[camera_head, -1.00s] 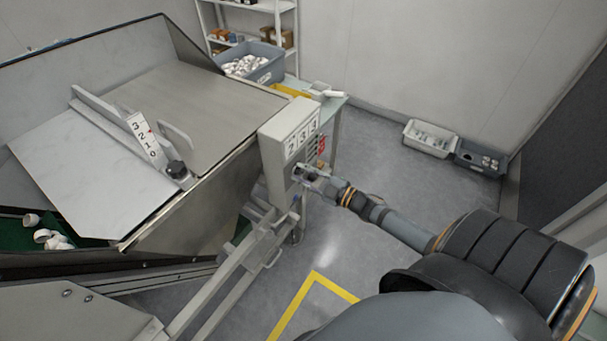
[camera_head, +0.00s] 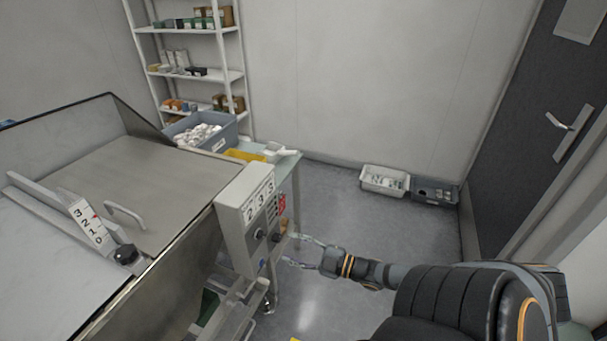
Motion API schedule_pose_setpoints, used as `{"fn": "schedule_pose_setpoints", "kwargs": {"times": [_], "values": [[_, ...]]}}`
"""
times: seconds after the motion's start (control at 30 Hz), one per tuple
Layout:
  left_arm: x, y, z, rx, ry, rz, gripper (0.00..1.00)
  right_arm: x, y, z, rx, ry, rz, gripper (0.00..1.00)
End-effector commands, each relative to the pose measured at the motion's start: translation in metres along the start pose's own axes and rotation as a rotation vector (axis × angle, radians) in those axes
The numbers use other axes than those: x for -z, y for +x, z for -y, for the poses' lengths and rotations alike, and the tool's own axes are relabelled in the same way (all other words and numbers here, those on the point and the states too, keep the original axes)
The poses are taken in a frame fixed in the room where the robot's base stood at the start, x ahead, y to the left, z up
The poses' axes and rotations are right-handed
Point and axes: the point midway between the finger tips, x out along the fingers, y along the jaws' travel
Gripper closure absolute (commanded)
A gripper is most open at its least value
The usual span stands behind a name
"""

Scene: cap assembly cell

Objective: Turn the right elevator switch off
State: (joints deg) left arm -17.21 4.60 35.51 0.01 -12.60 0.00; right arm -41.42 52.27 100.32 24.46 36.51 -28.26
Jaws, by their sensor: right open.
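A pale control box (camera_head: 240,222) stands at the right side of the metal hopper, with "2 3 3" on its sloped top. A dark round switch (camera_head: 260,234) sits on its right-hand face, with a red marking (camera_head: 282,203) higher up beside it. Which way the switch is turned is too small to tell. My right gripper (camera_head: 294,250) is open, with its two fingers spread toward that face, just right of and slightly below the switch. It holds nothing. My left gripper is not in view.
The metal hopper (camera_head: 150,180) with a "3 2 1 0" scale (camera_head: 90,229) fills the left. Behind it stand a blue-grey bin (camera_head: 208,146) of white parts and a shelf rack (camera_head: 236,75). Two bins (camera_head: 384,181) lie by the back wall. The floor (camera_head: 350,222) between is clear.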

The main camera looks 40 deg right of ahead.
Motion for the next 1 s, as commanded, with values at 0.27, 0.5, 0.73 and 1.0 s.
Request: {"fn": "schedule_pose_setpoints", "kwargs": {"times": [0.27,0.5,0.73,1.0], "values": [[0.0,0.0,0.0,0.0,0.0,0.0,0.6,0.0,-0.029,0.0,0.0,0.0,0.0,0.52],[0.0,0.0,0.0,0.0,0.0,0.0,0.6,0.0,-0.029,-0.001,-0.003,0.001,0.001,0.52],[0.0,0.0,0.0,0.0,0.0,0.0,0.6,0.0,-0.029,-0.001,-0.003,0.001,0.001,0.52],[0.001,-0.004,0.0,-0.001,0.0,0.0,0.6,-0.047,-0.044,0.004,-0.008,0.018,0.135,0.52]]}}
